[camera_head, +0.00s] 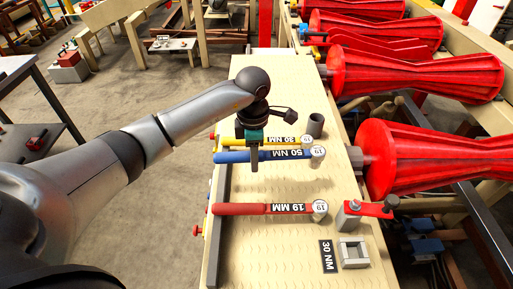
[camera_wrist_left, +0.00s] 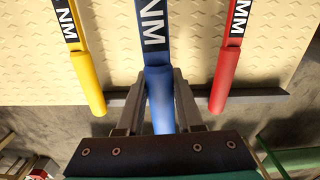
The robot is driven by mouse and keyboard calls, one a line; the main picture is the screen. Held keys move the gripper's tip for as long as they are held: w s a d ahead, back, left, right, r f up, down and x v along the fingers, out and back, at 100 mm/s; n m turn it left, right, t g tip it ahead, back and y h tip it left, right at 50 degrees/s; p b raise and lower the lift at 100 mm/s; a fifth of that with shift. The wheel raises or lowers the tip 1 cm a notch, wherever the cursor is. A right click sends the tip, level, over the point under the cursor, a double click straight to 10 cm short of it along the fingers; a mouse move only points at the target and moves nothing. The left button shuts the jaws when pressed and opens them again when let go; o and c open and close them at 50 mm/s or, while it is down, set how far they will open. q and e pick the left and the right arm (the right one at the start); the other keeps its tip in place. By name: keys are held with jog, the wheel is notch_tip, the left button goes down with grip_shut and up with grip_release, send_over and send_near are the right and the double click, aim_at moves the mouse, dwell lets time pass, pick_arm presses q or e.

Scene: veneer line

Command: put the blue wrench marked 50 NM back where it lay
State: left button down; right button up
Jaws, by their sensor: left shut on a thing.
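The blue wrench marked 50 NM (camera_head: 232,156) lies crosswise over the pale bench, its round head marked 19 to the right. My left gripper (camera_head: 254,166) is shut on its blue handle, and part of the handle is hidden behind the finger. In the left wrist view the handle of the blue wrench (camera_wrist_left: 158,85) runs between the two fingers (camera_wrist_left: 160,75). I cannot tell whether the wrench touches the bench or is slightly above it. My right gripper is not in view.
A yellow wrench marked 30 NM (camera_head: 287,139) lies just behind, and a red wrench marked 19 MM (camera_head: 240,209) lies in front. A dark cup (camera_head: 316,125), a grey square holder (camera_head: 353,253) and a 30 NM label (camera_head: 328,257) are on the bench (camera_head: 285,235). Red rollers (camera_head: 415,75) stand right.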

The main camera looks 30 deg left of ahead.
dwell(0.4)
pick_arm(q)
notch_tip(320, 180, down, 6)
jog(key=b, duration=0.5)
jog(key=shift+r, duration=0.15)
dwell(0.4)
jog(key=shift+w+a+m+b, duration=0.3)
jog(key=shift+w+b, duration=0.1)
jog(key=shift+b, duration=0.3)
jog(key=shift+f+b, duration=0.55)
jog(key=shift+f, duration=0.05)
jog(key=shift+c, duration=2.4)
grip_release()
jog(key=shift+s, duration=0.1)
